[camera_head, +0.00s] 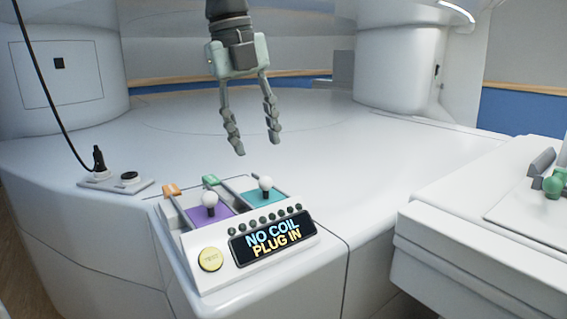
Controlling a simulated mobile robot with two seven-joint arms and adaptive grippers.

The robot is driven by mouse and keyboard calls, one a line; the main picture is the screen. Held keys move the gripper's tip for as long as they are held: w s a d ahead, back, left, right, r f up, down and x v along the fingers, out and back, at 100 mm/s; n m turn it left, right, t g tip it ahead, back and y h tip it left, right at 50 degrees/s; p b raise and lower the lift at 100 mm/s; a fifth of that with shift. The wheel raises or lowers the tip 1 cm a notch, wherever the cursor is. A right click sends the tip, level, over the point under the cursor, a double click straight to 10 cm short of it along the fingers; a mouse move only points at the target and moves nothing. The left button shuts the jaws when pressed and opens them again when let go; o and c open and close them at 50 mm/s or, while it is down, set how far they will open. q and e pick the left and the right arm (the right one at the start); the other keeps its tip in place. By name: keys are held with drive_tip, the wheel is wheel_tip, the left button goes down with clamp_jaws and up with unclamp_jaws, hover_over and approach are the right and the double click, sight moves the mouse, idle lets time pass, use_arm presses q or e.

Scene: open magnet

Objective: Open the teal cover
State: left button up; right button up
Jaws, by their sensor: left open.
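The teal cover (260,198) is a flat panel with a white ball knob (266,184) on the control box. It looks closed. A purple cover (206,214) with a similar white knob lies just left of it. My left gripper (256,146) hangs above and behind the box, pointing down. Its fingers are apart and nothing is between them. It is clear of the teal cover's knob. My right gripper is not in view.
The box has a display (272,241) reading "NO COIL PLUG IN" and a round yellow button (210,259). A black plug with its cable (99,160) stands at the left. A white raised table (440,215) is at the right. The white surface behind the box is clear.

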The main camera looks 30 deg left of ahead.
sight(262, 186)
use_arm(q)
drive_tip(key=f, duration=0.5)
drive_tip(key=w+f, duration=0.1)
drive_tip(key=f, duration=0.1)
drive_tip(key=shift+d+f, duration=0.25)
drive_tip(key=shift+d, duration=0.15)
clamp_jaws()
